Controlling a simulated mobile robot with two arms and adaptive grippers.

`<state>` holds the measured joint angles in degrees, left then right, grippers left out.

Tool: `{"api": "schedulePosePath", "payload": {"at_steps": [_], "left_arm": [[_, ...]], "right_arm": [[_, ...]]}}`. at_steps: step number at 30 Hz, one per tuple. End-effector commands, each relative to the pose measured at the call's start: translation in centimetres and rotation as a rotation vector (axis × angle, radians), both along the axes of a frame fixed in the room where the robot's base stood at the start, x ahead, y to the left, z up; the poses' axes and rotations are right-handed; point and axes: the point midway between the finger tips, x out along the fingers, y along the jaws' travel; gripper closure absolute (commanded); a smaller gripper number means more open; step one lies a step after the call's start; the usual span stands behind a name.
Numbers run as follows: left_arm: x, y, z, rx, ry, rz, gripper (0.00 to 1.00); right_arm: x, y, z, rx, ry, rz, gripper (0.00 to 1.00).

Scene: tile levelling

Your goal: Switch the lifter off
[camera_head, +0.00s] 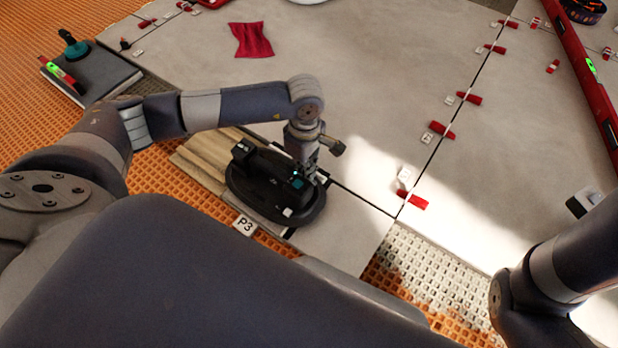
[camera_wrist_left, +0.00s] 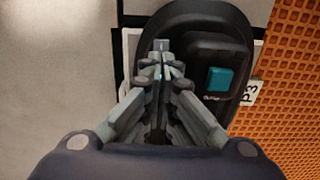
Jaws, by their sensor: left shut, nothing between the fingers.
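The lifter (camera_head: 262,185) is a black oval device with a raised handle. It sits on a tile at the near edge of the floor, beside the P3 tag. A teal button on its top shows in the left wrist view, where the lifter (camera_wrist_left: 205,25) fills the upper middle. My left gripper (camera_head: 304,178) points down over the lifter's right part, and its fingers are shut and empty. In the left wrist view the fingertips (camera_wrist_left: 161,50) are over the black body, to the left of the teal button. Whether they touch it I cannot tell. My right gripper is out of view; only part of that arm shows.
The P3 tag (camera_head: 244,225) lies on the orange mat. Red wedges (camera_head: 413,201) and clips line the tile joints. A long red level (camera_head: 590,75) lies at the right. A red cloth (camera_head: 251,40) lies on the tiles. A grey tile stack (camera_head: 105,78) stands at the left.

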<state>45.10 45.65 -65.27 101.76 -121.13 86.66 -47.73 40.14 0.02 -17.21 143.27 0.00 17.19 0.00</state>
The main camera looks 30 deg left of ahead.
Motion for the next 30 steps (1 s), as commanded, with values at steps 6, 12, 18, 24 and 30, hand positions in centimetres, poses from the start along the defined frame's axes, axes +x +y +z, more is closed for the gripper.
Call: {"api": "schedulePosePath", "payload": {"at_steps": [6,12,18,24,30], "left_arm": [[0.0,0.0,0.0,0.000,0.000,0.000,1.00],[0.0,0.0,-0.1,0.000,0.000,0.000,1.00],[0.0,0.0,-0.5,0.000,0.000,0.000,1.00],[0.0,0.0,-0.8,0.000,0.000,0.000,1.00],[0.0,0.0,-1.2,0.000,0.000,0.000,1.00]], "right_arm": [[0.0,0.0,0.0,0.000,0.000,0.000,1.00],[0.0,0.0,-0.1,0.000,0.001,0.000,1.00],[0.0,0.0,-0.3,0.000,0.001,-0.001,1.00],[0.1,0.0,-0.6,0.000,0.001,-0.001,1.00],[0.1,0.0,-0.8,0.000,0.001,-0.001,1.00]]}}
